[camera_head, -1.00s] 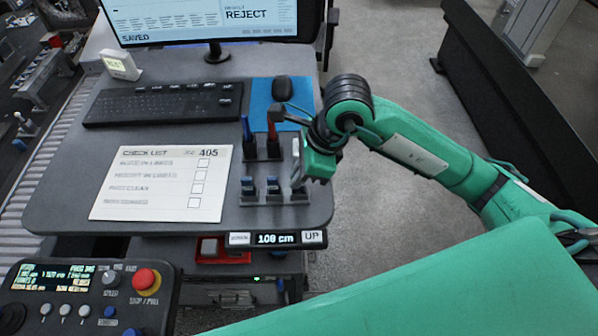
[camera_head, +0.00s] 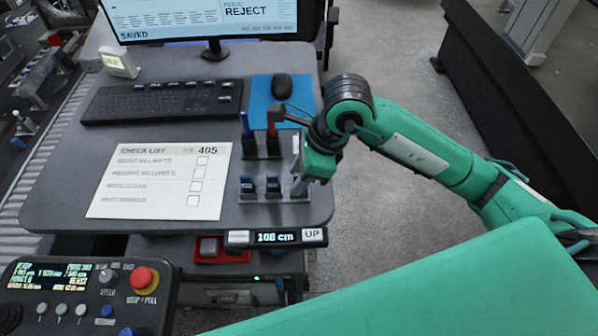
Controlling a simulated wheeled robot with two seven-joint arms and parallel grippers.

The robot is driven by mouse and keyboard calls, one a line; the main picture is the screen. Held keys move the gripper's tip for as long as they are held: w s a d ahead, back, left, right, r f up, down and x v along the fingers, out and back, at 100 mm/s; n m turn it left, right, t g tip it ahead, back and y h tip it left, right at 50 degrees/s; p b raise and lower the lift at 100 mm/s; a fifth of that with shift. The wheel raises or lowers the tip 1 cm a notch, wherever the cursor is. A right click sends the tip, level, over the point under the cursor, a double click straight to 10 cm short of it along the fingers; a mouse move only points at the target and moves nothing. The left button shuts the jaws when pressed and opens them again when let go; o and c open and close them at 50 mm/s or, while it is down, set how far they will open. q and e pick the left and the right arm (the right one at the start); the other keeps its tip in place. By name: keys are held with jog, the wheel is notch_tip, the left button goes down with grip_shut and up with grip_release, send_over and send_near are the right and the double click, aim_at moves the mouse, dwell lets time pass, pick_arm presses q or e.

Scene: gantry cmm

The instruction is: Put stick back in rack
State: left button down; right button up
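The small grey rack (camera_head: 260,199) stands at the right front of the desk. My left gripper is not in view.
Behind the rack, a holder carries a blue pen (camera_head: 246,128) and a red pen (camera_head: 272,128). A mouse (camera_head: 282,87) on a blue pad, a keyboard (camera_head: 163,102) and a checklist sheet (camera_head: 160,182) lie on the desk. An emergency-stop button (camera_head: 144,278) is at lower left.

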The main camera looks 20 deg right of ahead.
jog(key=shift+d+r+b, duration=0.25)
jog(key=shift+r+b, duration=0.05)
jog(key=shift+r, duration=0.25)
jog(key=b+v, duration=0.3)
jog(key=v, duration=0.9)
jog(key=shift+d+r, duration=0.15)
jog(key=shift+r, duration=0.1)
